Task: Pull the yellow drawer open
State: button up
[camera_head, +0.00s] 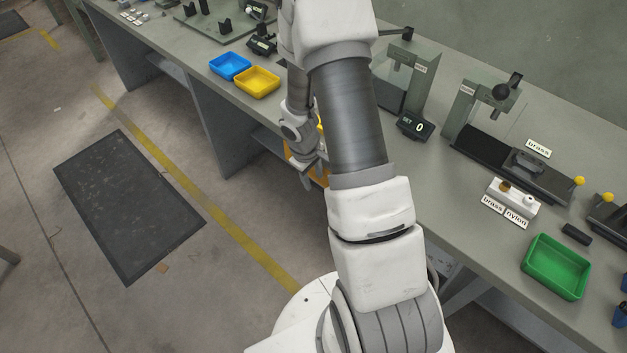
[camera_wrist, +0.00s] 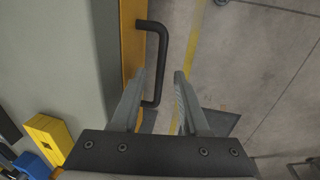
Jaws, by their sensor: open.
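The yellow drawer shows in the wrist view as a narrow yellow front (camera_wrist: 132,45) along the grey bench edge. Its black bar handle (camera_wrist: 163,50) stands out to the right of the front. My gripper (camera_wrist: 160,75) is open, with one finger on each side of the handle's bar in the picture. The handle's lower end passes close by the left finger; I cannot tell whether they touch. In the head view, my arm hides most of the drawer, and only a bit of its yellow front (camera_head: 322,178) shows beside my wrist.
The bench top (camera_head: 455,190) carries a blue tray (camera_head: 230,66), a yellow tray (camera_head: 257,82), a green tray (camera_head: 556,266), a small display (camera_head: 415,126) and presses. The floor left of the bench is open, with a dark mat (camera_head: 128,205) and a yellow line.

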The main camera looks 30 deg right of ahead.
jog(key=shift+d+f, duration=0.15)
jog(key=shift+f, duration=0.45)
grip_shut()
dwell(1.1)
